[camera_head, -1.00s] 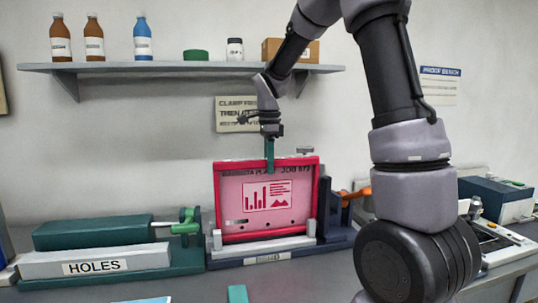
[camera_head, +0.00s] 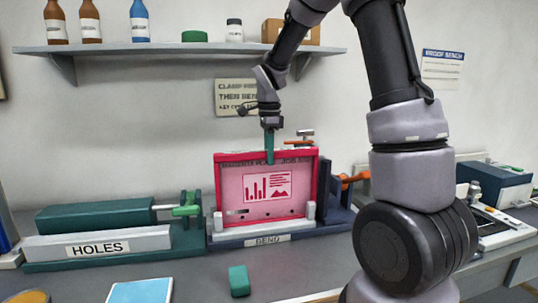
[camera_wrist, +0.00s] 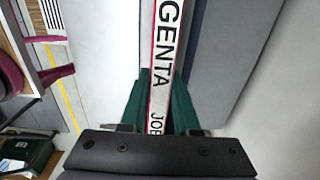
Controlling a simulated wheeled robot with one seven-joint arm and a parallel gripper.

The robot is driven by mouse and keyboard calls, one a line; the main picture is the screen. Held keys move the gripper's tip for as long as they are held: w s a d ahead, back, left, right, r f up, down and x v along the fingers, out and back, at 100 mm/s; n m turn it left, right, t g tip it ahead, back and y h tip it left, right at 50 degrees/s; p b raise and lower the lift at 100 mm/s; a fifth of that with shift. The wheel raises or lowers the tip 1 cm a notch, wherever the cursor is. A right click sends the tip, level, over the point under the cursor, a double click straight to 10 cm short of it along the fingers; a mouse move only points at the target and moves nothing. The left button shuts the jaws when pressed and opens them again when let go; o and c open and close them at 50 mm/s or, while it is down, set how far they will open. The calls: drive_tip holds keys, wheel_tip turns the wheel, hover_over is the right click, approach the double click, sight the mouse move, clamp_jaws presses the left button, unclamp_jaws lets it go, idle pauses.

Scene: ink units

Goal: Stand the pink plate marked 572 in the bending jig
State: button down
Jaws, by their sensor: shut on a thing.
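The pink plate (camera_head: 268,188) has a darker red border and a printed bar chart, and stands upright in the bending jig (camera_head: 222,241), labelled BEND. Its lower edge is down behind the jig's front rail and pale posts, so I cannot tell if it rests on the bottom. My gripper (camera_head: 269,153) is shut on the plate's top edge from above. In the wrist view the plate's edge (camera_wrist: 166,45) reads "GENTA JOB" and runs between my green fingers (camera_wrist: 160,108). The number is hidden there and too small to read in the head view.
A green-and-grey HOLES unit (camera_head: 100,245) stands left of the jig. A small green block (camera_head: 239,281) and a blue-topped item (camera_head: 140,291) lie in front. Orange-handled equipment (camera_head: 350,179) is to the right. A shelf with bottles (camera_head: 180,49) hangs above.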

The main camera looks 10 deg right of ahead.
drive_tip(key=shift+f, duration=0.25)
drive_tip(key=c, duration=0.6)
unclamp_jaws()
drive_tip(key=shift+o, duration=0.2)
wheel_tip(320, 180, up, 11)
drive_tip(key=shift+f, duration=0.1)
wheel_tip(320, 180, up, 5)
idle(0.4)
